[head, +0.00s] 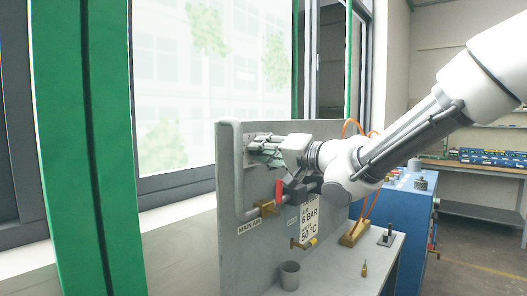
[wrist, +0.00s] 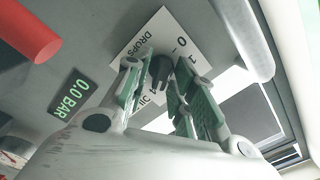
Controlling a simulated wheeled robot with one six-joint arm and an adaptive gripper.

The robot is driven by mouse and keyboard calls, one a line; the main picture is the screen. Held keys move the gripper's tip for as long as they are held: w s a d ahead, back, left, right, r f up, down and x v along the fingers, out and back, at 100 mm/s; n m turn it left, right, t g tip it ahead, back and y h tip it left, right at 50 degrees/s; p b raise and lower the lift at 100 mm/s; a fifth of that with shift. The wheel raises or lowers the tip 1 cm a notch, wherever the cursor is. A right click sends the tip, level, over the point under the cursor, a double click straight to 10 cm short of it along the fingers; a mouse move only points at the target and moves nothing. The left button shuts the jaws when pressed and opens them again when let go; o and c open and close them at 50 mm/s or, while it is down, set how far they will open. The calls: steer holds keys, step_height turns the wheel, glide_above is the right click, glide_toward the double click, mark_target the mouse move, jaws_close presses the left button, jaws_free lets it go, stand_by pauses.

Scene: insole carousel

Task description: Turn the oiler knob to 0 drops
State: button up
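The dark oiler knob (wrist: 161,70) stands out from a white dial plate (wrist: 150,38) marked "DROPS", with a "0" and a "1" legible. Its pointing direction is unclear. My gripper (wrist: 153,80) has its two green-padded fingers apart, one on each side of the knob. I cannot tell whether either pad touches it. In the head view my gripper (head: 266,153) is at the upper part of the grey panel (head: 232,170), and it and the arm hide the knob there.
A green display (wrist: 70,95) reads 0.0 BAR. A red handle (head: 278,191) sits below my gripper, above the brass main air valve (head: 265,209). A sign (head: 310,222) reads 6 BAR, 50 °C. A grey cup (head: 289,274) stands on the bench below.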

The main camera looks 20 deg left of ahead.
steer(key=c, duration=0.3)
steer(key=shift+c, duration=0.2)
steer(key=shift+n, duration=0.4)
steer(key=n, duration=2.8)
steer(key=shift+s+a+f, duration=0.15)
steer(key=shift+s, duration=0.25)
steer(key=shift+n, duration=1.6)
jaws_close()
